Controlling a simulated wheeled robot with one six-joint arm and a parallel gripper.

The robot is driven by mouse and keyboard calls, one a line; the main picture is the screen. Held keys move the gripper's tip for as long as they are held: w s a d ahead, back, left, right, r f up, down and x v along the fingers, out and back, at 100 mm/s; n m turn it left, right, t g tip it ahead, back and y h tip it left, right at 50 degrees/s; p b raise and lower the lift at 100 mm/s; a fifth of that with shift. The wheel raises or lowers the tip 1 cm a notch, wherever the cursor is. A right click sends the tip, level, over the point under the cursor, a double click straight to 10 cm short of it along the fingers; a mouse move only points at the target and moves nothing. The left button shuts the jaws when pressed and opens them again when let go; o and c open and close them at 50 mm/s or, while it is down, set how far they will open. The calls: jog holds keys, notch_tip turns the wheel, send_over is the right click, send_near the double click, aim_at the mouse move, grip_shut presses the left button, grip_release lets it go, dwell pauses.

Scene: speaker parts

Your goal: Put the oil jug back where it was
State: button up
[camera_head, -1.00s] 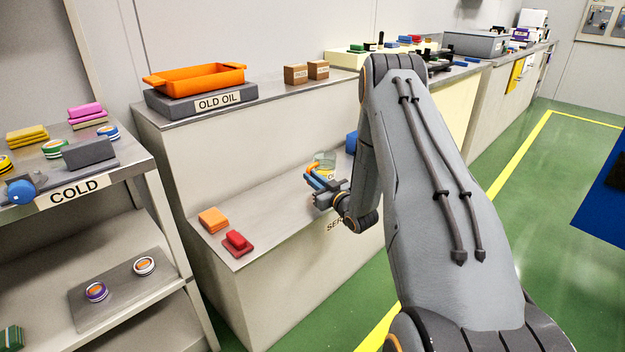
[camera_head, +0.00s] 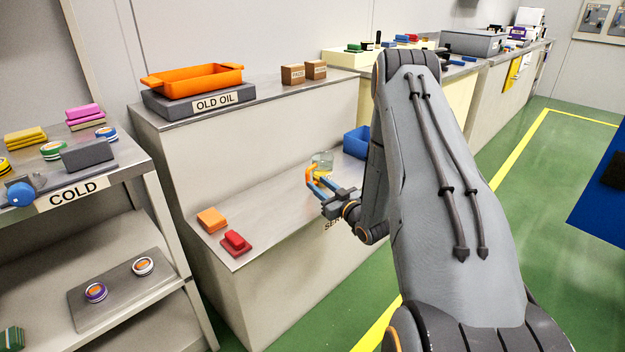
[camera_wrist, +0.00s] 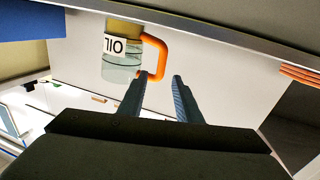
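The oil jug (camera_head: 324,159) is clear with an orange handle (camera_head: 310,175). It appears to stand upright on the lower ledge (camera_head: 275,205) of the bench. In the wrist view the jug (camera_wrist: 121,50) appears upside down, with its OIL label and its handle towards my fingers. My gripper (camera_head: 317,180) is open, its two blue fingers apart beside the handle. In the wrist view my gripper (camera_wrist: 161,74) has its left fingertip by the handle's end and its right fingertip clear of it. Contact cannot be told.
A blue bin (camera_head: 356,142) stands behind the jug. Orange (camera_head: 211,219) and red (camera_head: 235,242) blocks lie at the ledge's left end. An orange tray (camera_head: 195,81) sits on the OLD OIL stand above. The ledge between blocks and jug is clear.

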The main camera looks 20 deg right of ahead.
jog(key=s, duration=0.6)
jog(key=w+a+r+g+h, duration=0.1)
jog(key=w+a+r+g, duration=0.3)
jog(key=a+r, duration=0.15)
jog(key=s+a+r+g+h, duration=0.1)
jog(key=s+a+r+g, duration=0.45)
jog(key=a, duration=0.35)
jog(key=s+a+r+g, duration=0.2)
jog(key=s+a, duration=0.3)
jog(key=s, duration=0.6)
jog(key=s+a+r+g, duration=0.3)
jog(key=s+a+r, duration=0.1)
jog(key=s, duration=0.8)
jog(key=s+a+r+g, duration=0.3)
jog(key=s+a, duration=0.3)
jog(key=s, duration=0.5)
jog(key=shift+s+r+p, duration=0.3)
jog(key=shift+s+r, duration=0.05)
jog(key=shift+s, duration=0.05)
jog(key=d+r+m+p, duration=0.2)
jog(key=d+r+p, duration=0.7)
jog(key=p, duration=0.9)
jog(key=shift+d+r+m+h, duration=0.15)
jog(key=shift+r+m+h, duration=0.15)
jog(key=shift+r+h, duration=0.15)
